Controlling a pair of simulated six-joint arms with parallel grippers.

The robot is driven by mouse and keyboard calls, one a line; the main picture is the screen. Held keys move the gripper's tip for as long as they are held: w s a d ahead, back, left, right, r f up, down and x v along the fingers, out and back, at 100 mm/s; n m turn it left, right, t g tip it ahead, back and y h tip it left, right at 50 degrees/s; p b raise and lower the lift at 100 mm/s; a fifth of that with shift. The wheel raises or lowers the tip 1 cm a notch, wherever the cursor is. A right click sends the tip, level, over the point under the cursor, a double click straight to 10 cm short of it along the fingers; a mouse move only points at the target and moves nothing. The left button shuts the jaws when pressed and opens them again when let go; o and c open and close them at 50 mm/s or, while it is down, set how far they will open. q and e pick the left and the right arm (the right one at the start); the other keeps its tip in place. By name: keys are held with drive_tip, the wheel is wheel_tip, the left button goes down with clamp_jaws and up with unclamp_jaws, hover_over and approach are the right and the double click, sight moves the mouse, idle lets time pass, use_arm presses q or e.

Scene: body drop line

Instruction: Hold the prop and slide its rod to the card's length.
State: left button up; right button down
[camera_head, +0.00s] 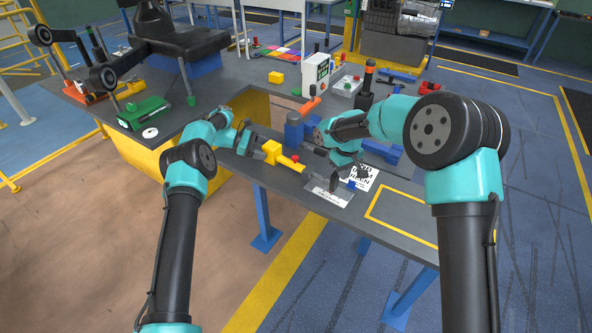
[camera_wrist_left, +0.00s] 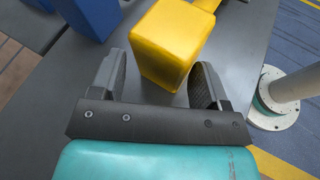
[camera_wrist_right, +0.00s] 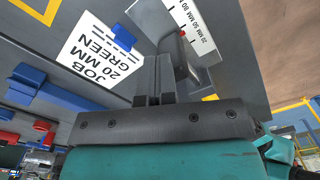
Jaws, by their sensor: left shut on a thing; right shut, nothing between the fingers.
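The prop has a yellow block (camera_head: 271,151) with a yellow rod (camera_head: 289,163) and a red knob (camera_head: 295,158) by it, pointing right over the bench edge. In the left wrist view the yellow block (camera_wrist_left: 168,45) sits between the fingers of my left gripper (camera_wrist_left: 157,85), which is shut on it. My right gripper (camera_wrist_right: 155,65) is shut and empty, just right of the rod end in the head view. The card (camera_wrist_right: 95,55) reads "JOB 20 MM GREEN" and lies flat on the bench. It also shows in the head view (camera_head: 366,178), partly hidden.
A white scale strip (camera_wrist_right: 190,25) with millimetre marks lies near my right gripper. Blue blocks (camera_head: 294,131) stand behind the prop. A yellow outlined area (camera_head: 400,215) on the bench at right is clear. A control box (camera_head: 316,73) stands further back.

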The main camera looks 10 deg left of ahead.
use_arm(q)
drive_tip(key=shift+a+f, duration=0.1)
drive_tip(key=shift+a, duration=0.1)
use_arm(e)
drive_tip(key=shift+w+a+r, duration=0.1)
drive_tip(key=shift+r, duration=0.95)
drive_tip(key=shift+a+r, duration=0.1)
drive_tip(key=shift+r, duration=0.95)
use_arm(q)
drive_tip(key=shift+s, duration=0.1)
use_arm(e)
drive_tip(key=shift+w+d+r, duration=0.1)
drive_tip(key=shift+d+r, duration=0.15)
drive_tip(key=shift+r, duration=0.35)
use_arm(q)
drive_tip(key=shift+f, duration=0.1)
use_arm(e)
drive_tip(key=shift+f, duration=0.1)
use_arm(q)
drive_tip(key=shift+c, duration=0.2)
use_arm(e)
drive_tip(key=shift+f, duration=4.4)
use_arm(q)
drive_tip(key=shift+d, duration=0.15)
